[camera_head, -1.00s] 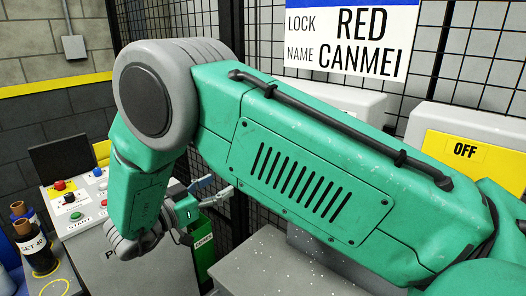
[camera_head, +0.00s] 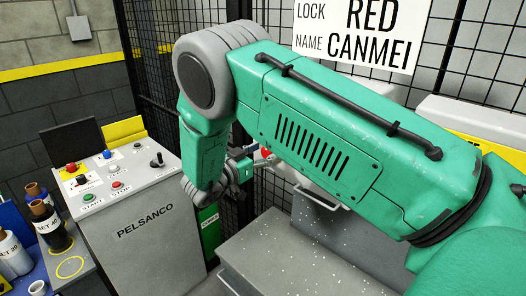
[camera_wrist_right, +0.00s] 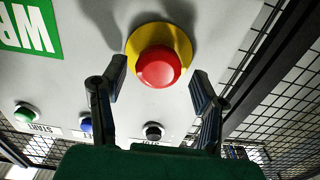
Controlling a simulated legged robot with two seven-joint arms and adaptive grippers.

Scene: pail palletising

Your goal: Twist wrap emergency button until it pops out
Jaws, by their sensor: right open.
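The red emergency button (camera_wrist_right: 158,66) sits on a yellow ring on a pale panel in the right wrist view. A green label with upside-down white letters (camera_wrist_right: 30,28), partly cut off, is beside it. My right gripper (camera_wrist_right: 158,84) is open, its fingers on either side just short of the button, with no clear contact. In the head view, my right gripper (camera_head: 252,160) is partly hidden by my forearm, and a bit of red (camera_head: 266,153) shows by its tips. My left gripper is not in view.
Green, blue and black buttons (camera_wrist_right: 153,131) are on the same panel. The PELSANCO console (camera_head: 140,235) with buttons and a joystick stands at left. Bottles (camera_head: 48,225) are at far left. A wire mesh fence (camera_wrist_right: 280,110) borders the panel.

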